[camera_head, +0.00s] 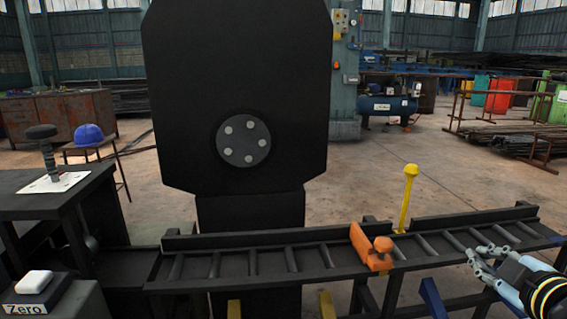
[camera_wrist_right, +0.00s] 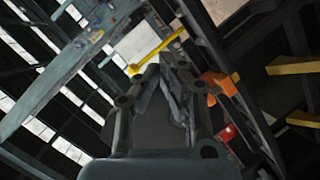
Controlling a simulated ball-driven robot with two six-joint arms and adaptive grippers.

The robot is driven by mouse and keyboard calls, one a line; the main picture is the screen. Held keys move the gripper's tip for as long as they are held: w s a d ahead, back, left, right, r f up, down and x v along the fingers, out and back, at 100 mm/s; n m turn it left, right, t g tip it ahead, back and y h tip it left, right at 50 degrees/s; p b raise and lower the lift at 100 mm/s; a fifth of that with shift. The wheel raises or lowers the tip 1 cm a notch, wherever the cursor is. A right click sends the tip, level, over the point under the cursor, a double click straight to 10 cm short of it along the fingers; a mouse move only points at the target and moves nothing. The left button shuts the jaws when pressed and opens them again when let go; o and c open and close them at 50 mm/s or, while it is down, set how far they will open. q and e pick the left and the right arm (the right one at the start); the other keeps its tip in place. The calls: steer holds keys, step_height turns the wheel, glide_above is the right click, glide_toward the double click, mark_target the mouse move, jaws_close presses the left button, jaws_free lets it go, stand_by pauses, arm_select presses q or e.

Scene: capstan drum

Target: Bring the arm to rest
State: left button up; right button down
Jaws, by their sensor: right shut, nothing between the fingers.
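My right gripper (camera_head: 474,254) comes in from the right edge, over the right part of the black roller rack. Its fingers look close together and nothing shows between them. In the right wrist view the fingers (camera_wrist_right: 170,66) fill the middle. An orange stop block (camera_head: 370,250) with a round knob sits on the rack, left of the gripper and apart from it. A yellow post with a knob (camera_head: 406,197) stands beyond the block. The large black drum plate (camera_head: 238,90) with a grey bolted hub (camera_head: 243,138) stands behind the rack. My left gripper is out of view.
The roller rack (camera_head: 225,262) runs across the front, with raised back rails. At left a dark stand (camera_head: 30,204) carries an upright black-knobbed lever (camera_head: 45,150). A box labelled "Zero" (camera_head: 36,297) with a white button is at lower left. Open floor (camera_head: 450,170) lies behind the rack.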

steer(key=s+a+f+m+g, duration=0.2)
steer(key=s+a+m+g, duration=0.15)
steer(key=s, duration=0.55)
steer(key=s+a+f+m+g+y, duration=0.1)
steer(key=s+a+f+m+g, duration=0.2)
steer(key=s, duration=0.6)
steer(key=s+a+m+g, duration=0.3)
steer(key=s+g, duration=0.2)
steer(key=s, duration=0.4)
steer(key=s+d+f+x, duration=0.1)
steer(key=s+x, duration=0.2)
steer(key=x, duration=0.9)
steer(key=s+x, duration=0.2)
steer(key=x, duration=0.9)
steer(key=s+d+f+g, duration=0.1)
steer(key=s+f+g, duration=0.1)
steer(key=s+f, duration=1.6)
steer(key=s, duration=0.2)
steer(key=shift+s+d+f, duration=0.15)
steer(key=shift+s+f, duration=0.05)
steer(key=shift+s, duration=0.2)
